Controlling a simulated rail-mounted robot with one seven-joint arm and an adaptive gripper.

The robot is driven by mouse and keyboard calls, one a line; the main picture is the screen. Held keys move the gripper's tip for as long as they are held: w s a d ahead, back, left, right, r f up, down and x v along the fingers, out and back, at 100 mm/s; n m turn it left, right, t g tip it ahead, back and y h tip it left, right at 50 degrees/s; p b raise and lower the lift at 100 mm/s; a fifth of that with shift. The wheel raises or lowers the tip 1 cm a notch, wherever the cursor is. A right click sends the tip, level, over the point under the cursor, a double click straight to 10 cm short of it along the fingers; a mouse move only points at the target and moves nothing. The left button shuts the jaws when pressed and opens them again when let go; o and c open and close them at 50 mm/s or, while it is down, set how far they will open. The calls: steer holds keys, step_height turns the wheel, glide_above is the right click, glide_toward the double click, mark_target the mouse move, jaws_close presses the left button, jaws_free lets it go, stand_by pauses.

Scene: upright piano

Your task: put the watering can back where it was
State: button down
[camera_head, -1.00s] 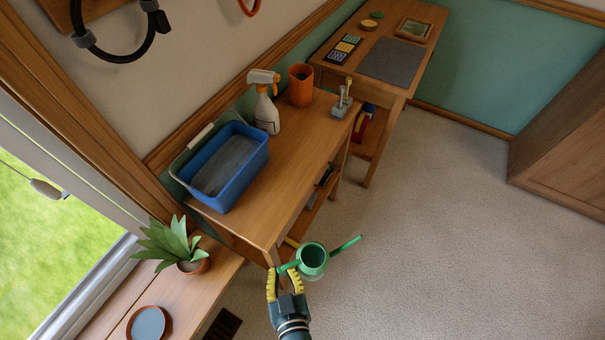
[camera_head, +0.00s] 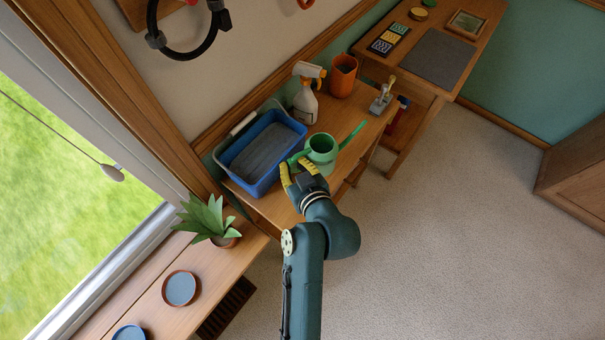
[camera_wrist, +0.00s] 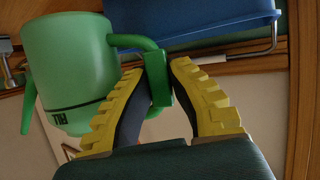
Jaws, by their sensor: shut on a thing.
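The green watering can (camera_head: 322,149) is over the wooden side table (camera_head: 291,208), just right of the blue tub, with its spout pointing to the upper right. My gripper (camera_head: 298,170) is shut on its handle. In the wrist view, the yellow fingers (camera_wrist: 160,90) close on the green handle at the can's side, and the can (camera_wrist: 70,68) shows a dark line and the word "FILL". I cannot tell whether the can's base touches the table top.
A blue tub (camera_head: 262,152) with a wire handle stands to the left. A spray bottle (camera_head: 306,97), an orange pot (camera_head: 343,76) and a small grey holder (camera_head: 381,98) stand behind. A potted plant (camera_head: 210,218) and a saucer (camera_head: 181,288) are on the window bench.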

step_height(320, 180, down, 7)
steer(key=shift+f+b, duration=0.1)
steer(key=shift+b, duration=0.55)
steer(key=c, duration=1.5)
jaws_free()
steer(key=shift+f, duration=0.3)
steer(key=o, duration=0.3)
steer(key=shift+o, duration=0.2)
